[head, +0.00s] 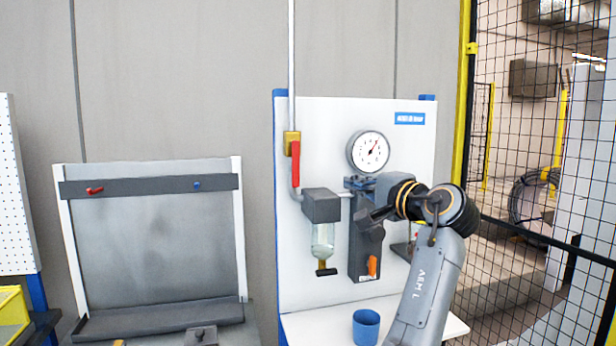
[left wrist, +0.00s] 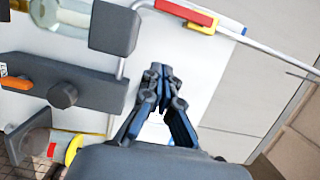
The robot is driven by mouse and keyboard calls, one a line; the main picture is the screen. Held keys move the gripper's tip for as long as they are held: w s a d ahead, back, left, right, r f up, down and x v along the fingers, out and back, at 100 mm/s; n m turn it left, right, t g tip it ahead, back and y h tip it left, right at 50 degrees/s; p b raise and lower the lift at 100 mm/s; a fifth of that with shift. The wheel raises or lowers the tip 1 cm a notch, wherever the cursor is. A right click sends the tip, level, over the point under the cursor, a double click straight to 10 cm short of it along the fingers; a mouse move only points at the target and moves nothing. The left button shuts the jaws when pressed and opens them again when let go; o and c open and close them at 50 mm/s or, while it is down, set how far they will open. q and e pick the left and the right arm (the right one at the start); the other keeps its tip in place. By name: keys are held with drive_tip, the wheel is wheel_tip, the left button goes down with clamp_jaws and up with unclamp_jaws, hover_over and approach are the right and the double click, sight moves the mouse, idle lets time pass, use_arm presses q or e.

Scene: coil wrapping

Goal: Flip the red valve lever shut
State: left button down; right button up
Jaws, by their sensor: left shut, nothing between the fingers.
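The red valve lever (head: 296,165) hangs straight down from a yellow valve body (head: 292,139) on the thin vertical pipe, in line with the pipe. In the left wrist view the red lever (left wrist: 186,12) lies at the top edge, along the pipe, beside its yellow body (left wrist: 202,22). My left gripper (head: 352,183) is in front of the white panel, right of the lever and below the gauge, apart from the lever. In the left wrist view its blue-black fingers (left wrist: 160,82) are closed together and empty. My right gripper is not in view.
The white panel (head: 320,270) carries a round gauge (head: 368,152), a grey filter housing (head: 322,206) with a clear bowl, and a dark block with an orange knob (head: 372,266). A blue cup (head: 366,326) stands on the shelf below. A mesh fence (head: 500,170) is at right.

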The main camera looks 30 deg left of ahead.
sight(295, 164)
use_arm(q)
drive_tip(key=p+x, duration=0.2)
drive_tip(key=x, duration=0.2)
drive_tip(key=p+x, duration=0.2)
drive_tip(key=x, duration=0.3)
drive_tip(key=shift+w+a+r, duration=0.15)
drive_tip(key=shift+a+r, duration=0.05)
drive_tip(key=shift+a, duration=0.05)
drive_tip(key=shift+s+a+f+p, duration=0.1)
drive_tip(key=shift+s+a+p, duration=0.25)
drive_tip(key=shift+a, duration=0.2)
drive_tip(key=shift+s+a+f+p, duration=0.1)
drive_tip(key=shift+s+a+p, duration=0.25)
drive_tip(key=shift+a, duration=0.25)
drive_tip(key=shift+s+a, duration=0.25)
drive_tip(key=shift+s, duration=0.3)
drive_tip(key=shift+s+a, duration=0.1)
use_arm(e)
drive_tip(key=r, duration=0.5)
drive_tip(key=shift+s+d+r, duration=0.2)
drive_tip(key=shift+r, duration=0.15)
use_arm(q)
drive_tip(key=shift+s+a+f+m+p, duration=0.1)
drive_tip(key=shift+a+m+p, duration=0.05)
drive_tip(key=shift+m+p, duration=0.2)
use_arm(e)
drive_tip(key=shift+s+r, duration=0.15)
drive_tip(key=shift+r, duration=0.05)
